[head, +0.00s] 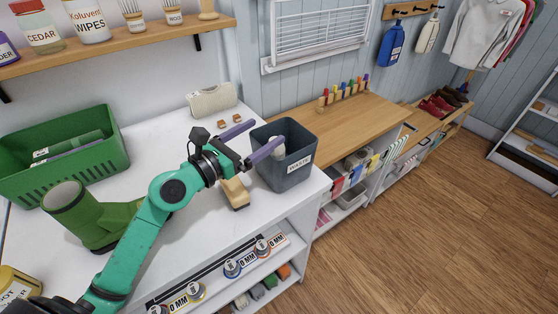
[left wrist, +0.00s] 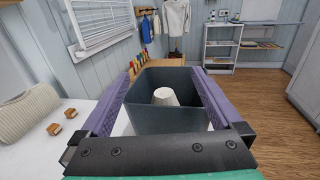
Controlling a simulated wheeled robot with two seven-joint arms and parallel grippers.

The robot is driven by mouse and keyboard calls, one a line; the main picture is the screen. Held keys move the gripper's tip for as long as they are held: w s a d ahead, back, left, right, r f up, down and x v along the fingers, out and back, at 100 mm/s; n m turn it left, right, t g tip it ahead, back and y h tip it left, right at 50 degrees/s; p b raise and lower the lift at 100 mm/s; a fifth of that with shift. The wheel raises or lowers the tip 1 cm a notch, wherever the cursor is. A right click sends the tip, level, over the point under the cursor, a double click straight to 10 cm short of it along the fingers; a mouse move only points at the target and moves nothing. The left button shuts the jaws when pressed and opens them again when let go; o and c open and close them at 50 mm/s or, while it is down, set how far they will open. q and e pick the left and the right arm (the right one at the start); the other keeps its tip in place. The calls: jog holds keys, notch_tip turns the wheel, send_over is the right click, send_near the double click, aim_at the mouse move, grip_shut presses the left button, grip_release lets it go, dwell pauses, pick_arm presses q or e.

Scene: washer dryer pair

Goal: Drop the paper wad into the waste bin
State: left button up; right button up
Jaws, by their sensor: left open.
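The dark grey waste bin (head: 288,176) stands upright on the white counter near its right end, with a label on its front. It also shows in the left wrist view (left wrist: 150,121). The off-white paper wad (head: 277,147) shows within the bin's opening, beside one finger. In the left wrist view the wad (left wrist: 165,97) shows inside the bin's walls, between my fingers and clear of both. I cannot tell whether it rests on the bottom. My left gripper (head: 269,132) is open, with its purple fingers spread at the bin's rim. My right gripper is not in view.
A wooden-backed brush (head: 235,193) lies by the bin. A green boot (head: 90,220), a green crate (head: 65,160) and a cream rolled item (head: 212,100) are on the white counter (head: 165,130). A wooden bench (head: 350,122) adjoins on the right.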

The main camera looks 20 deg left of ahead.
pick_arm(q)
jog(key=b+v, duration=0.3)
jog(key=v, duration=0.6)
jog(key=shift+s+b, duration=0.25)
jog(key=shift+b, duration=0.05)
jog(key=shift+a, duration=0.15)
